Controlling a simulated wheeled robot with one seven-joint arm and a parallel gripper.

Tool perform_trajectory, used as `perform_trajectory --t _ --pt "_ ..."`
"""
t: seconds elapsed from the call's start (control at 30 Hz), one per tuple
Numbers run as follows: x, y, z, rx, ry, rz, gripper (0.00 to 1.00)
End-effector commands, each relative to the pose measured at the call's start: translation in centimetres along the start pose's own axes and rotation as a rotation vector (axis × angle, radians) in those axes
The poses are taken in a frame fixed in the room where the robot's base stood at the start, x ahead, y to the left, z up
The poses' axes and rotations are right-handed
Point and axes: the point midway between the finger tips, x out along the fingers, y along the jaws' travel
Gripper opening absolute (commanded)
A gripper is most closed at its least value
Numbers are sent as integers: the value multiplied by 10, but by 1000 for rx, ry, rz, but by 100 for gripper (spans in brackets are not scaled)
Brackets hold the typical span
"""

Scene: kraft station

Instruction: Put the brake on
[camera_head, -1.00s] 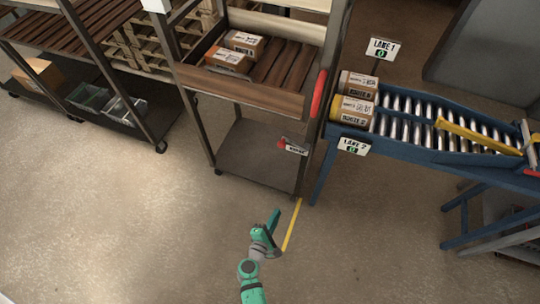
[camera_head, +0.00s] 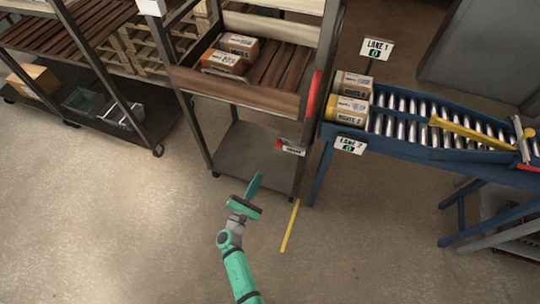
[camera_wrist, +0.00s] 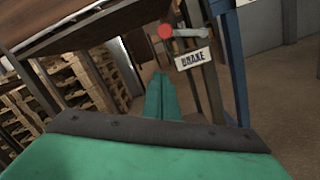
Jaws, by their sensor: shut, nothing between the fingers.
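The brake lever is a short grey bar with a red knob (camera_wrist: 165,32) at its left end, on the right front post of the cart, above a white sign reading BRAKE (camera_wrist: 194,59). In the head view the red knob (camera_head: 279,144) and the sign (camera_head: 293,151) show on that post below the wooden shelf. My gripper (camera_head: 256,180) is green, shut and empty, in front of the cart and lower left of the knob in the picture. In the wrist view its fingers (camera_wrist: 161,84) lie together, pointing toward the cart, below the knob and apart from it.
The cart's wooden shelf (camera_head: 240,92) holds boxes. A red vertical handle (camera_head: 316,93) is on its right post. A blue roller conveyor (camera_head: 430,150) with boxes stands to the right. A dark rack (camera_head: 145,120) stands left. The floor (camera_head: 120,230) in front is open.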

Motion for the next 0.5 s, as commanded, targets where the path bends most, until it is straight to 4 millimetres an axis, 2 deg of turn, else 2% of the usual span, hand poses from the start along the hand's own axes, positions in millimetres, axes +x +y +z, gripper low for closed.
perform_trajectory --t 0.17,0.5 --pt "10 0 1 2 -2 -1 0" --pt "66 -2 2 2 -3 -6 0"
